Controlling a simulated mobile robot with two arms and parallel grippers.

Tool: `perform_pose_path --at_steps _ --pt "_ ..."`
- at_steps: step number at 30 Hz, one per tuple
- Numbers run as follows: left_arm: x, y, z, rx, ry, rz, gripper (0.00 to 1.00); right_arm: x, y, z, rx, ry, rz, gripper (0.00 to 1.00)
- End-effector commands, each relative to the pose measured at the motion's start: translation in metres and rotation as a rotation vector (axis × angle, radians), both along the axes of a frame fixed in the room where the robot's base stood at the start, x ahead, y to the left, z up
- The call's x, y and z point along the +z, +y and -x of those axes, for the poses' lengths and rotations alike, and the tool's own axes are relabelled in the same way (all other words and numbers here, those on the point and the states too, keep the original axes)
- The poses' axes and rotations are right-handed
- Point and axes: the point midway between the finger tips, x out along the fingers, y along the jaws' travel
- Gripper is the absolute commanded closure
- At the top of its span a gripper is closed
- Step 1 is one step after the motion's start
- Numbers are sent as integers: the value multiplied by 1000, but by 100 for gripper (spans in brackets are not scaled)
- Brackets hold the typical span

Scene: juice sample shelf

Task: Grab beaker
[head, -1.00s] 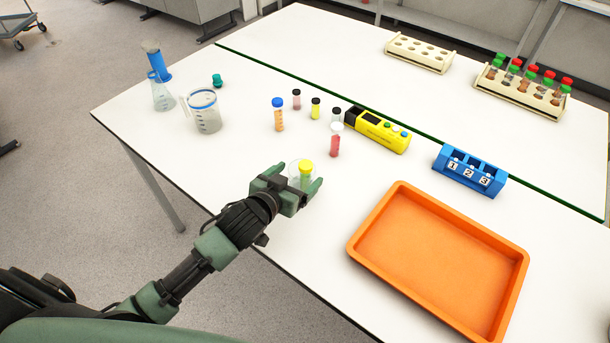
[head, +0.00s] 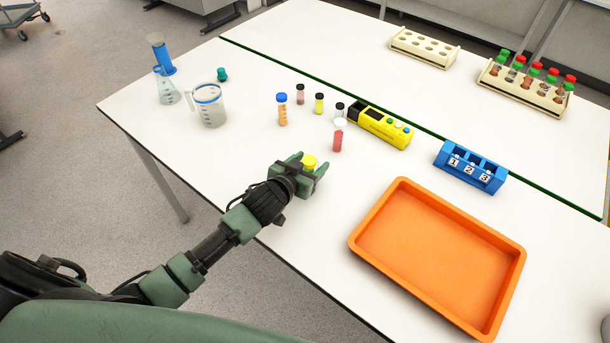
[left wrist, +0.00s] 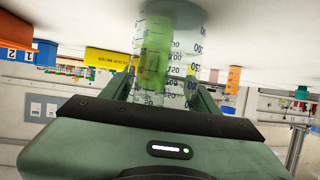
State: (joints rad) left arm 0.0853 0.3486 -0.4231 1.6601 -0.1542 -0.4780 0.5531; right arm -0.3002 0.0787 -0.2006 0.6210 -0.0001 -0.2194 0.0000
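The beaker (left wrist: 184,62) is clear with printed graduations and has a green vial (left wrist: 154,52) inside it. In the left wrist view it appears upside down, between the two green fingers. In the head view my left gripper (head: 311,164) surrounds it near the table's front edge, and its fingers hide most of the glass. The vial's yellow cap shows between the fingers. The fingers sit close against both sides of the beaker and look shut on it. The beaker appears to stand on the table. My right gripper is not in view.
Several small vials, including a red one with a white cap (head: 338,136), stand behind my gripper. A yellow colour meter (head: 380,128), blue numbered holder (head: 470,167) and orange tray (head: 404,184) are to the right. A larger jug (head: 210,108) stands to the left.

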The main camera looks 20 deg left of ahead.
Motion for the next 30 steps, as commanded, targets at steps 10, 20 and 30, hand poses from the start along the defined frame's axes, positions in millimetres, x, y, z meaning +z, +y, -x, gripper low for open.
perform_pose_path --at_steps 10,20,30 --pt "1 0 0 0 -2 0 89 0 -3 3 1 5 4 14" --pt "10 0 -1 0 -4 2 89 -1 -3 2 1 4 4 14" --pt "43 0 -1 0 -7 0 89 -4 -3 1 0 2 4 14"
